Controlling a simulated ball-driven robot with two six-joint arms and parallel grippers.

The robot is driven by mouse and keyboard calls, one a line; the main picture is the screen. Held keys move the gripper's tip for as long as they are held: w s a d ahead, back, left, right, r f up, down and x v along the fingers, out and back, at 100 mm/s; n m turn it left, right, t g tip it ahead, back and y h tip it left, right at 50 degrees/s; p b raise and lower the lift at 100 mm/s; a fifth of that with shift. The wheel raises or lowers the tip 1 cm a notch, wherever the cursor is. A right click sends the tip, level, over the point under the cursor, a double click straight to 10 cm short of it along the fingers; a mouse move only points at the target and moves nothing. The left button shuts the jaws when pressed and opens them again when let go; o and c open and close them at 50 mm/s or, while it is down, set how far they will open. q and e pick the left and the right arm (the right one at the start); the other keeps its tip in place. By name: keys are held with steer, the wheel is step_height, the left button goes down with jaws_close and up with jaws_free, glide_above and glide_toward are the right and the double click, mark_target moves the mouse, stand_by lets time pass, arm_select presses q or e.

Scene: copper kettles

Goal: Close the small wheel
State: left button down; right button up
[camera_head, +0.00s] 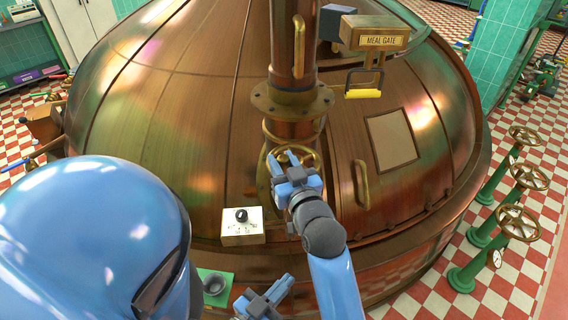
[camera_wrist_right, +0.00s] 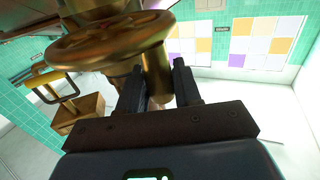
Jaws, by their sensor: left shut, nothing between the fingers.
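The small brass wheel (camera_head: 303,151) sits at the foot of the copper pipe on the front of the big kettle. My right gripper (camera_head: 284,163) is at this wheel and covers part of it. In the right wrist view the wheel (camera_wrist_right: 105,38) fills the upper left, and the two dark fingers (camera_wrist_right: 158,82) stand apart close to its rim. Brass shows behind the gap; I cannot tell whether the fingers touch the rim. My left gripper (camera_head: 262,299) is shut and empty, low in the head view near the kettle's front edge.
A white box with a black knob (camera_head: 241,216) and a green plate with a grey cup (camera_head: 215,285) are left of my right arm. A yellow-handled lever (camera_head: 363,93) hangs below the MEAL GATE sign (camera_head: 384,40). Three brass wheels on green stands (camera_head: 518,222) stand on the right floor.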

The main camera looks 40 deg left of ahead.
steer(key=o, duration=0.3)
steer(key=shift+a, duration=0.15)
steer(key=shift+b+v, duration=0.3)
steer(key=shift+v, duration=0.55)
steer(key=b+v, duration=0.2)
steer(key=v, duration=0.7)
steer(key=shift+s+r, duration=0.1)
